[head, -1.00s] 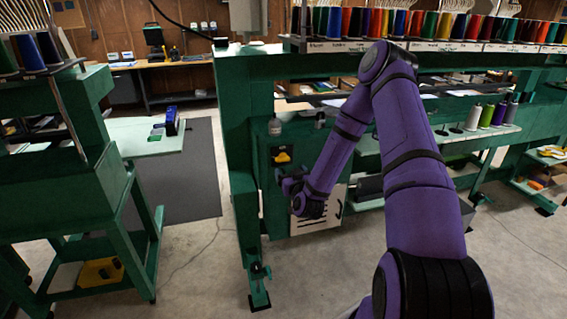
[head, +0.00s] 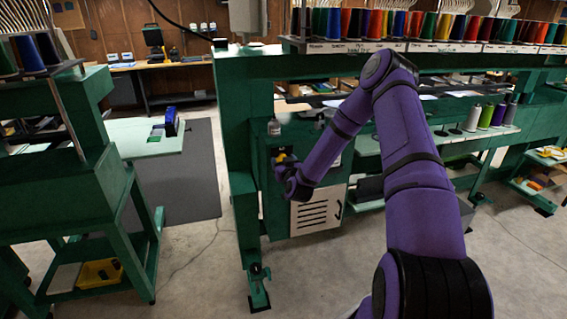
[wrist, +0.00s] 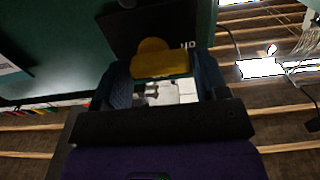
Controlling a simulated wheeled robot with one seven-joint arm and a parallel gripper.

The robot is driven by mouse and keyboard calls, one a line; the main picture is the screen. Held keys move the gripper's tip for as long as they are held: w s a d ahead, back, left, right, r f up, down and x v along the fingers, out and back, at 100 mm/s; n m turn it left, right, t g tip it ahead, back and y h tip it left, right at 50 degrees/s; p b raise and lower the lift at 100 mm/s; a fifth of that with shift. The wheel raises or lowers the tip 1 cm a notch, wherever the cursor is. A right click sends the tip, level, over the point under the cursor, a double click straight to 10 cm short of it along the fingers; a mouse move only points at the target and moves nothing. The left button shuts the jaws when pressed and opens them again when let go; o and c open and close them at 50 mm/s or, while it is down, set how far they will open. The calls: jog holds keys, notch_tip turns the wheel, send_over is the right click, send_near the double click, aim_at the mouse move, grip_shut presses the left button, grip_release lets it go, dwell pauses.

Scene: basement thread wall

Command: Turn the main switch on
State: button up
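The main switch is a yellow handle on a dark plate fixed to the green machine's upright. In the wrist view the yellow handle (wrist: 160,64) sits straight ahead, between the fingertips of my gripper (wrist: 161,68). The dark plate (wrist: 150,28) is behind it, with a few pale letters partly showing. The fingers stand apart on either side of the handle; whether they touch it cannot be told. In the head view my gripper (head: 281,168) is at the switch, and only a little yellow (head: 281,157) shows past it.
Thread spools (head: 430,25) line the machine's top. A green table (head: 140,138) stands to the left, with open floor (head: 190,255) between.

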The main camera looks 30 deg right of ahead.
jog(key=c, duration=0.5)
jog(key=shift+m, duration=0.3)
jog(key=shift+s+d+m, duration=0.1)
jog(key=shift+d+m, duration=0.05)
jog(key=shift+m, duration=2.7)
jog(key=shift+d+m, duration=0.2)
jog(key=shift+m, duration=2.7)
jog(key=shift+s+d+m, duration=0.1)
jog(key=shift+d+m, duration=0.05)
jog(key=shift+m, duration=2.7)
jog(key=o, duration=0.9)
